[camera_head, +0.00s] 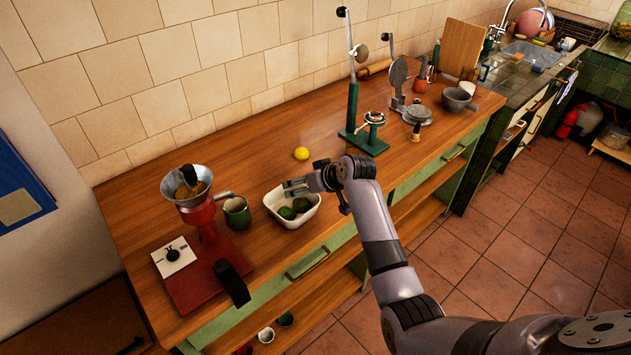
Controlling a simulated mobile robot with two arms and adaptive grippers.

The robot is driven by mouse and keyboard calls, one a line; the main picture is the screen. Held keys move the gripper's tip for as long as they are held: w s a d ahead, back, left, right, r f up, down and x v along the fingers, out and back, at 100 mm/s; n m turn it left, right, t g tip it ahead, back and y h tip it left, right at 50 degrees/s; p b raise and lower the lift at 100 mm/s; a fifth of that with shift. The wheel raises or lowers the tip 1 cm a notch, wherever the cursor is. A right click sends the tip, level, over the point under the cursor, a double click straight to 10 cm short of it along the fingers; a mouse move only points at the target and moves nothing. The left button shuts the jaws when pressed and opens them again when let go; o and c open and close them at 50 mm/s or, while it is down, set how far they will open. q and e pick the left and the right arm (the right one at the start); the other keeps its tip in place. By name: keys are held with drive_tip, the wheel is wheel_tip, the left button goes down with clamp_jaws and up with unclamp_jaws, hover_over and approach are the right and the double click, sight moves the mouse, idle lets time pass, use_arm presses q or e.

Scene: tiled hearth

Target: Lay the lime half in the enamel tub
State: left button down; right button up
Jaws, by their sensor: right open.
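The white enamel tub (311,217) stands on the wooden counter left of the picture's middle, near the front edge. Green rounded pieces lie inside it: one looks like a lime half (287,213), and another green piece (301,205) lies beside it. Which of them is cut is too small to tell. My right gripper (286,188) is open over the tub's back part, with its fingers pointing left. I see nothing between its fingers. It partly hides the tub's back right rim. My left gripper is out of the picture.
A lemon (301,153) lies behind the tub. A green mug (237,212) and a red grinder (199,212) stand to the left. A tall green press (353,110) stands behind to the right. The counter (250,150) is bare behind the mug.

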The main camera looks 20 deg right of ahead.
drive_tip(key=v, duration=1)
drive_tip(key=shift+s+r, duration=0.3)
drive_tip(key=s+a+f+g+h, duration=0.1)
drive_tip(key=s+f+g+h, duration=0.1)
drive_tip(key=s+f, duration=0.85)
drive_tip(key=s+a+f+g+h, duration=0.2)
drive_tip(key=s+g, duration=0.1)
drive_tip(key=s, duration=2)
wheel_tip(320, 180, down, 28)
drive_tip(key=s+g+b, duration=0.1)
drive_tip(key=s+b, duration=0.1)
drive_tip(key=b, duration=0.1)
drive_tip(key=s+d+f+g+b, duration=0.1)
drive_tip(key=s+d+f, duration=0.1)
drive_tip(key=s+f, duration=1.5)
drive_tip(key=shift+d+f+n, duration=0.35)
drive_tip(key=shift+f+n, duration=0.05)
drive_tip(key=shift+f, duration=0.4)
